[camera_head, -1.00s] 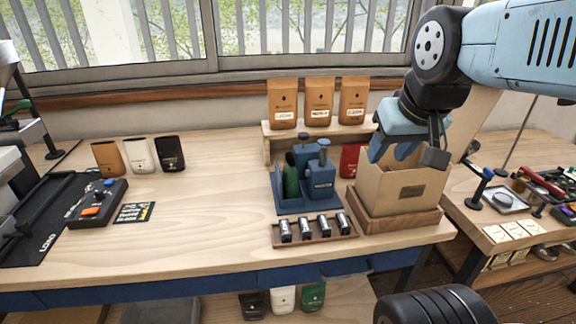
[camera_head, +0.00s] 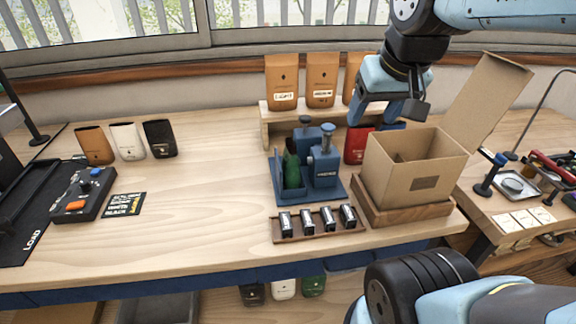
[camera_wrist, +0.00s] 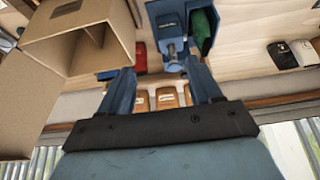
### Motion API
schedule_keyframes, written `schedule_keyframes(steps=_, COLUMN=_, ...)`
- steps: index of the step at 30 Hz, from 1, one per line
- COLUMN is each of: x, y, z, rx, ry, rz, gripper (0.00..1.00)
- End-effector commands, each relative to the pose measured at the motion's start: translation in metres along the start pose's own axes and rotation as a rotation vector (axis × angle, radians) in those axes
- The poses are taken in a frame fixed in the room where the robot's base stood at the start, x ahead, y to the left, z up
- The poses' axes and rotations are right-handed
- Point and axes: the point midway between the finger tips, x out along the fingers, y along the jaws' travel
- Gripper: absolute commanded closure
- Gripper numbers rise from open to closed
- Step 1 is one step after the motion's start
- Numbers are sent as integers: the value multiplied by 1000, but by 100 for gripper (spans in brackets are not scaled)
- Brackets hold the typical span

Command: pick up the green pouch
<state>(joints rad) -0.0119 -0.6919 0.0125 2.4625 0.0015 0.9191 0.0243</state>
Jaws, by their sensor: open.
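A dark green pouch (camera_head: 291,165) stands in a blue holder (camera_head: 292,195) on the bench, beside blue grinder-like devices (camera_head: 322,163). In the wrist view a green pouch (camera_wrist: 203,30) shows in the blue holder, right of centre. Another green pouch (camera_head: 313,286) sits on the shelf under the bench, partly hidden by the bench edge. My gripper (camera_head: 387,113) is open and empty, up and to the right of the holder, near the open cardboard box. Its two blue fingers (camera_wrist: 163,85) stand apart in the wrist view, and nothing is between them.
The open cardboard box (camera_head: 412,178) stands right of the holder with its flap raised. Brown bags (camera_head: 322,80) stand on a riser behind. A red pouch (camera_head: 356,145) is close to my gripper. A rack of small canisters (camera_head: 318,224) lies in front. The bench's middle left is clear.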

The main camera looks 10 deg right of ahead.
Motion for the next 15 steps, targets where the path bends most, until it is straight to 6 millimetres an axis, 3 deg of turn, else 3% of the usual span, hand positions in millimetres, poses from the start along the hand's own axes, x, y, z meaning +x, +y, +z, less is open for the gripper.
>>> schedule_keyframes(steps=8, x=24, y=-30, z=-56, rx=-2, ry=-147, rz=-6, gripper=36)
schedule_keyframes(steps=15, x=57, y=-62, z=-101, rx=-3, ry=-277, rz=-6, gripper=36)
